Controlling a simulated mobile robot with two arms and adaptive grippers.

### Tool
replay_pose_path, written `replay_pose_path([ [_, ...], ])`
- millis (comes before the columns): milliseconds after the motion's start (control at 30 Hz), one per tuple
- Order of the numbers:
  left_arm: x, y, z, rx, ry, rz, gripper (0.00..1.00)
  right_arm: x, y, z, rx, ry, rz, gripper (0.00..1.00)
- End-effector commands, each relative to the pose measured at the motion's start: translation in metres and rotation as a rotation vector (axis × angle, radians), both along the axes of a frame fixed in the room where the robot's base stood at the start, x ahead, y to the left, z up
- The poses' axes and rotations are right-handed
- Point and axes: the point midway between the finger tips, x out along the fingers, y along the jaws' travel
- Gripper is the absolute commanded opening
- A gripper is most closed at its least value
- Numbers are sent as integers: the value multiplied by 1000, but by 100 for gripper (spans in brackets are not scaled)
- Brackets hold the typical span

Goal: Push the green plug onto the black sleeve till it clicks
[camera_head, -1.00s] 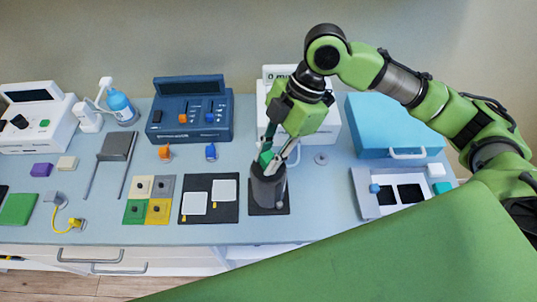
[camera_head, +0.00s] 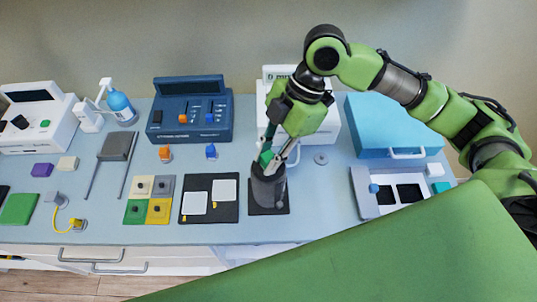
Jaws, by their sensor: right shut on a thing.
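The black sleeve (camera_head: 268,188) stands upright on a dark square base (camera_head: 282,209) near the middle of the table. The green plug (camera_head: 266,157) is at the sleeve's top, partly hidden by the fingers. My right gripper (camera_head: 272,160) points down over the sleeve and is shut on the green plug. The plug looks in line with the sleeve's mouth, but I cannot tell how deep it sits. My left gripper is not in view.
A dark mat with two white pads (camera_head: 209,213) lies left of the sleeve. A blue device (camera_head: 190,108) and a white device (camera_head: 330,127) stand behind. A blue case (camera_head: 391,125) and a tray (camera_head: 365,193) are at right. A green padded surface (camera_head: 370,256) fills the front.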

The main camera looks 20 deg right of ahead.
Motion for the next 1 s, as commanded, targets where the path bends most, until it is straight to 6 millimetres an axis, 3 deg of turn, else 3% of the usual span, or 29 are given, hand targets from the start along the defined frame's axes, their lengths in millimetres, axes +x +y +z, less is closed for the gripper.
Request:
replay_pose_path([
  [933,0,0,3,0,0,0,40,0,0,0,0,0,0,7],
  [1000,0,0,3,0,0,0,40,0,0,0,0,0,0,32],
])
